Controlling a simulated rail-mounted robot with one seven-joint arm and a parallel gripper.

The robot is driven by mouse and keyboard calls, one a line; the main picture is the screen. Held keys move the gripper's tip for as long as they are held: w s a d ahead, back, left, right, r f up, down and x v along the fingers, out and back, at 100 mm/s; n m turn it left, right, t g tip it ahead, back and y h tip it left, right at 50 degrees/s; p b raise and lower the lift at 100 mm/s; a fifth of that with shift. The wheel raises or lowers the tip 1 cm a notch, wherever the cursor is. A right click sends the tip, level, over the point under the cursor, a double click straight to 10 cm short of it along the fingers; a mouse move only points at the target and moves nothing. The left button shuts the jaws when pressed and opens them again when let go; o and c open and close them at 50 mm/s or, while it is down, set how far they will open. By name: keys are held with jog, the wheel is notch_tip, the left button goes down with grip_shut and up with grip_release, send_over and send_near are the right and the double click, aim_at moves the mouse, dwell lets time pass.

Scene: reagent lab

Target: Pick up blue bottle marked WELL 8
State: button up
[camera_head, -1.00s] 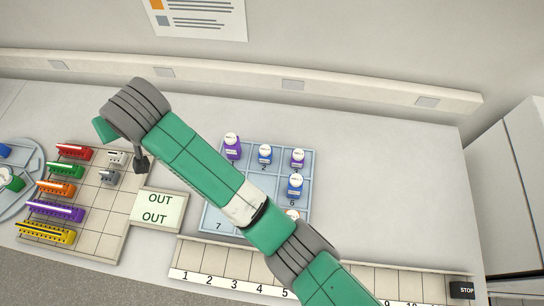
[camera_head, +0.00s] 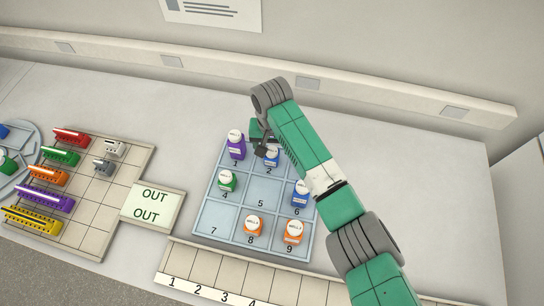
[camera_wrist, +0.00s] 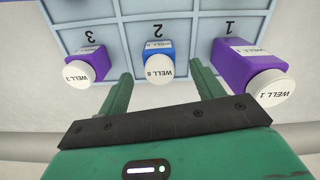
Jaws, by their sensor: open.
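The blue bottle marked WELL 8 (camera_wrist: 159,66) stands in the cell numbered 2 of the tray, with a white cap, in the wrist view. In the head view the same blue bottle (camera_head: 271,158) is partly covered by my gripper (camera_head: 262,146). In the wrist view my gripper (camera_wrist: 159,84) is open, with one green finger on each side of the bottle's cap and visible gaps to it. The tray (camera_head: 265,190) is light blue with numbered cells.
A purple WELL 1 bottle (camera_wrist: 253,72) stands in cell 1 and a purple WELL 3 bottle (camera_wrist: 86,66) in cell 3, close beside the fingers. A green bottle (camera_head: 227,181), another blue bottle (camera_head: 301,193) and two orange ones occupy other cells. Cells 5 and 7 are empty.

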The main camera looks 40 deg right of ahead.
aim_at(272, 151)
notch_tip(272, 151, down, 4)
jog(key=shift+s+a+f, duration=0.1)
jog(key=c, duration=1.1)
